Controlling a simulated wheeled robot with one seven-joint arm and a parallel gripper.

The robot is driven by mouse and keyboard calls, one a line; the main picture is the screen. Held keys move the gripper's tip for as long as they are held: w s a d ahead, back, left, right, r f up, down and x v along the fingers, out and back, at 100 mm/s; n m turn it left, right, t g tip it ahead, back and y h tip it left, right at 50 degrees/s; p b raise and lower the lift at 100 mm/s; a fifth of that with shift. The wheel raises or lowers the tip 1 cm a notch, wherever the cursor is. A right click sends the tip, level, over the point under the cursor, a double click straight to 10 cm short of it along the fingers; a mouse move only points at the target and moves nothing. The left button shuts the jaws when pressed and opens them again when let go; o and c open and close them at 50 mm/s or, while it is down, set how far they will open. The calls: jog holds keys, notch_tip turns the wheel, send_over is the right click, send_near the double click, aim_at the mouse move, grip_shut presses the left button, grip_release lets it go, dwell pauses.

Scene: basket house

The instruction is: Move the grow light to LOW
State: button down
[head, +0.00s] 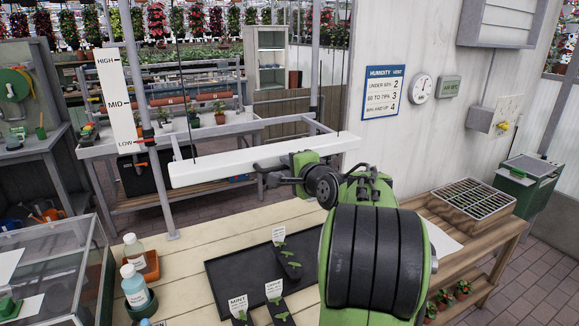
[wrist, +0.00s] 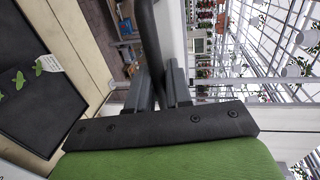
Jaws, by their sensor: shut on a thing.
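The grow light (head: 225,167) is a long white bar hung on thin cables above the wooden bench in the head view. A white height board (head: 118,102) at left reads HIGH, MID and LOW from top to bottom. A small red pointer (head: 141,140) on the post shows level with the LOW mark. My gripper (head: 270,178) is at the front of the light, near its middle. In the wrist view its jaws (wrist: 167,92) are shut on a dark handle bar (wrist: 147,40). My arm hides part of the light's right side.
Below the light, a black tray (head: 222,284) with labelled seedlings lies on the bench (head: 190,258). Bottles (head: 135,286) stand at the bench's left. A grey post (head: 153,170) rises at left.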

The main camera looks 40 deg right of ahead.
jog(key=c, duration=1.2)
grip_release()
jog(key=shift+a+f, duration=0.1)
jog(key=shift+f, duration=0.35)
jog(key=shift+r, duration=0.1)
jog(key=shift+r, duration=0.1)
jog(key=v, duration=1.5)
jog(key=shift+s+a+r, duration=0.1)
jog(key=shift+s+r, duration=0.05)
jog(key=shift+s, duration=0.15)
